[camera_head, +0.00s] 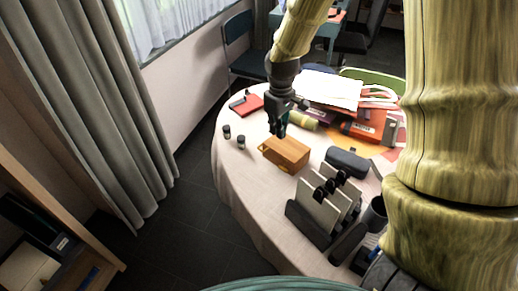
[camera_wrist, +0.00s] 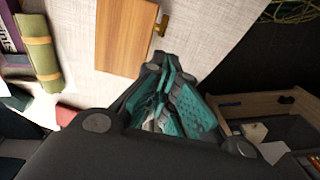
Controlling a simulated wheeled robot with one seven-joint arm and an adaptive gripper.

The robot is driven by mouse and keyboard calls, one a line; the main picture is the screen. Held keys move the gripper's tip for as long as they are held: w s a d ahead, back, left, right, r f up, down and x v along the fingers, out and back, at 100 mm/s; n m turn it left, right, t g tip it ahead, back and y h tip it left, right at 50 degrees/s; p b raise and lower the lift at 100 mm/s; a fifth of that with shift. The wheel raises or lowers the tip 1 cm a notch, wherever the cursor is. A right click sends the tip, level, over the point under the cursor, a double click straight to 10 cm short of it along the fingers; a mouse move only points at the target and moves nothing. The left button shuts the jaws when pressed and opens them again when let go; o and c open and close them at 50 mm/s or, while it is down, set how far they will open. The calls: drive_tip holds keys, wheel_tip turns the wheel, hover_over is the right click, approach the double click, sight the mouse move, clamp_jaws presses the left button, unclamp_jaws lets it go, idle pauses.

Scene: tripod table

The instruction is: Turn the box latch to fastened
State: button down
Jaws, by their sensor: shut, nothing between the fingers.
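A wooden box (camera_head: 287,152) sits on the round table, and in the wrist view its plain orange-brown face (camera_wrist: 124,38) fills the upper middle. A small brass latch (camera_wrist: 162,25) sticks out from the box's right edge in the wrist view. I cannot tell the latch's exact turn angle. My gripper (camera_head: 279,132) points down over the far left side of the box in the head view. In the wrist view my gripper (camera_wrist: 162,60) is shut and empty, its fingertips just below the latch and apart from it in the picture.
The round table (camera_head: 240,180) has a pale cloth. Two small dark jars (camera_head: 234,136) stand left of the box. A dark case (camera_head: 347,161) and a rack with upright panels (camera_head: 322,212) stand to the right and front. A green roll (camera_head: 302,120) lies behind.

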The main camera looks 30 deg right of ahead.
drive_tip(key=p, duration=0.2)
approach(284, 169)
drive_tip(key=w+f, duration=0.1)
drive_tip(key=f, duration=0.1)
drive_tip(key=w+a+f, duration=0.1)
drive_tip(key=f, duration=0.1)
drive_tip(key=w+f, duration=0.1)
drive_tip(key=f, duration=0.1)
drive_tip(key=shift+w+a, duration=0.2)
drive_tip(key=shift+a, duration=0.1)
drive_tip(key=shift+f, duration=0.55)
drive_tip(key=shift+w+f+p, duration=0.1)
drive_tip(key=shift+w+p, duration=0.05)
drive_tip(key=shift+p, duration=0.2)
